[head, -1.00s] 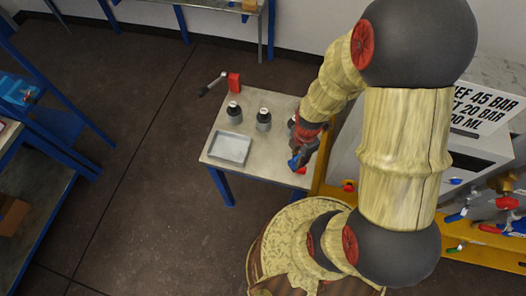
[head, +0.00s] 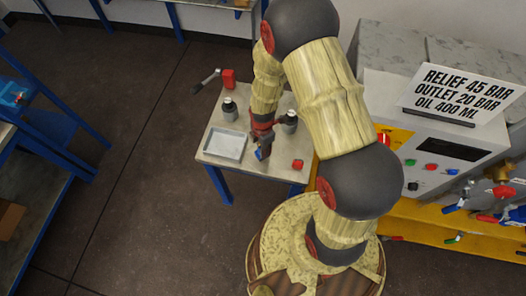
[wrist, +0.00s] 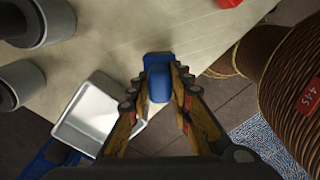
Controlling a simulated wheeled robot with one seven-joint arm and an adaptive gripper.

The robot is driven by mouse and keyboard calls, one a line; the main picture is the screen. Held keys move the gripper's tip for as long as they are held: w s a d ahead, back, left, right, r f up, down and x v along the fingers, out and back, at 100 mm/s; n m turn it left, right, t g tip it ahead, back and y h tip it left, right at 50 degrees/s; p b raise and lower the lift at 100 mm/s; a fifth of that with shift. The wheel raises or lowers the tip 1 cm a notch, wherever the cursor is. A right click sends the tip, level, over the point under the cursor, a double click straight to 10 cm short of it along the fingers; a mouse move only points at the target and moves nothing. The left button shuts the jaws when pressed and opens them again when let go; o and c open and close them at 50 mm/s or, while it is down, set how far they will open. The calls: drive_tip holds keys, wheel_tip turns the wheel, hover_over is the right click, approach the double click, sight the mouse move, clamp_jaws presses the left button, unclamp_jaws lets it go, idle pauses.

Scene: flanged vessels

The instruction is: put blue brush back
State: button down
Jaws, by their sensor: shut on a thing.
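My gripper (head: 262,148) is over the front middle of the small table (head: 222,171). It is shut on the blue brush (wrist: 158,85). In the wrist view the brush sits between the two fingers, above the table's edge. Its blue part also shows at the fingertips in the head view (head: 259,154). A shallow metal tray (head: 243,145) lies on the table just left of the gripper. In the wrist view the tray (wrist: 67,127) is also to the left of the fingers, with a bare inside.
A red block (head: 297,164) lies to the right. A red thing with a handle (head: 228,79) is at the back. A control cabinet (head: 430,150) stands right.

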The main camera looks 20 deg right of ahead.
drive_tip(key=shift+s+f, duration=0.1)
drive_tip(key=shift+f, duration=1.15)
drive_tip(key=shift+f, duration=0.15)
drive_tip(key=c, duration=1.6)
unclamp_jaws()
